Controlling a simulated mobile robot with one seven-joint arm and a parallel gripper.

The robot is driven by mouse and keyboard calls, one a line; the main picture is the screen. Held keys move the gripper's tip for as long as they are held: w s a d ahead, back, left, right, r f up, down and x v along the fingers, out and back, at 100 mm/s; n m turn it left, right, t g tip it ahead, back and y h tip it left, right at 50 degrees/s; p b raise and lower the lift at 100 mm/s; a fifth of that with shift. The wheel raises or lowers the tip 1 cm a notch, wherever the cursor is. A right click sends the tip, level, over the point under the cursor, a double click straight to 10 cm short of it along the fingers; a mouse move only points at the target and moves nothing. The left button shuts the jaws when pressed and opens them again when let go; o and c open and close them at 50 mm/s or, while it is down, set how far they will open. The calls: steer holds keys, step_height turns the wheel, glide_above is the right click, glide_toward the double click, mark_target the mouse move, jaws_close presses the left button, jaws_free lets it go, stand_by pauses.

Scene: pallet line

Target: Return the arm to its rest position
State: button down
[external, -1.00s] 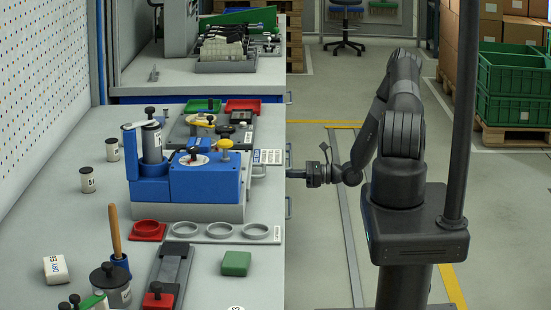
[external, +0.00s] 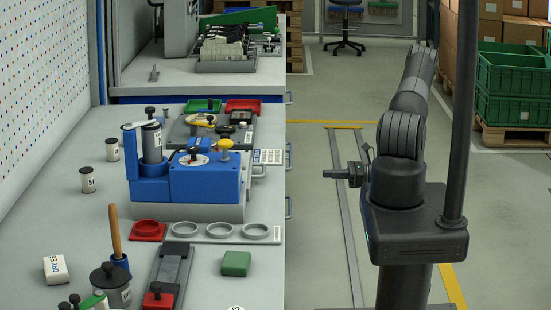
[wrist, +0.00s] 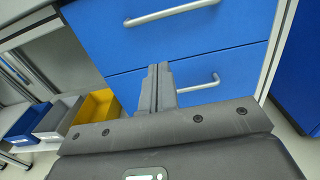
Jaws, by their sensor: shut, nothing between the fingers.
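My gripper (external: 338,174) is off the right side of the workbench, over the open floor and close beside my column. It points left toward the bench and holds nothing. In the wrist view my gripper (wrist: 158,72) shows its two fingers pressed together, in front of blue drawer fronts (wrist: 170,48) with light metal handles. My arm is folded, with its upper links (external: 408,110) rising above my base.
The workbench (external: 60,215) carries a blue fixture (external: 205,182), a green block (external: 236,263) and several tools near its right edge. Drawer handles stick out there. Green crates (external: 512,95) stand on a pallet at right. Yellow and grey bins (wrist: 98,106) show low left in the wrist view.

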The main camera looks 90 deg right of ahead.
steer(key=shift+d, duration=0.1)
